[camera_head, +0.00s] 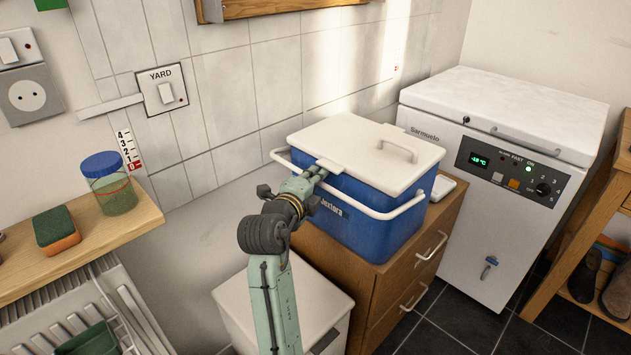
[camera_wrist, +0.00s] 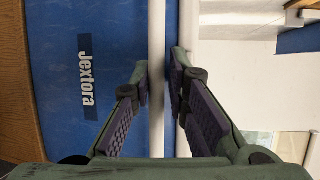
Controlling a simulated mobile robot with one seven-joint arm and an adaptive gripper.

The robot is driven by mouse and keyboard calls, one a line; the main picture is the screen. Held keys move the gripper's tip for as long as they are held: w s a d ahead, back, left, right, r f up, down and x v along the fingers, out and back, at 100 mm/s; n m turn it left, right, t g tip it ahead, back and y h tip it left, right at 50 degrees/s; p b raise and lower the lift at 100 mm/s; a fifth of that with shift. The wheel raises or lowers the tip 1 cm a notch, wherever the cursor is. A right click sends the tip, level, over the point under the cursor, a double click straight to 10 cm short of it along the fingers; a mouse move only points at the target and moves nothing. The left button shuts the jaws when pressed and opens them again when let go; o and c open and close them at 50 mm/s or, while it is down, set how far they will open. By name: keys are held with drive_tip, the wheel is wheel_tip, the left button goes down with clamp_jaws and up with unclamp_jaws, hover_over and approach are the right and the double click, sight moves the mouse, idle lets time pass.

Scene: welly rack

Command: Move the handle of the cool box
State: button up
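The blue cool box (camera_head: 355,208) with a white lid (camera_head: 350,140) stands on a wooden drawer unit. Its white handle (camera_head: 385,214) is a bar lying along the front side just below the lid. My gripper (camera_head: 318,172) is at the front, near the lid's front tab. In the wrist view the handle (camera_wrist: 157,120) runs upright in the picture between the two fingers of my gripper (camera_wrist: 161,66). The left fingertip is close beside the bar; a narrow gap shows on the right. The fingers look open around it.
A white freezer (camera_head: 500,150) stands to the right. A tiled wall is behind the box. A wooden shelf (camera_head: 85,245) with a blue-lidded jar (camera_head: 115,190) and a sponge (camera_head: 56,230) is at the left. A low white cabinet (camera_head: 245,310) stands below my arm.

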drive_tip(key=shift+o, duration=1.4)
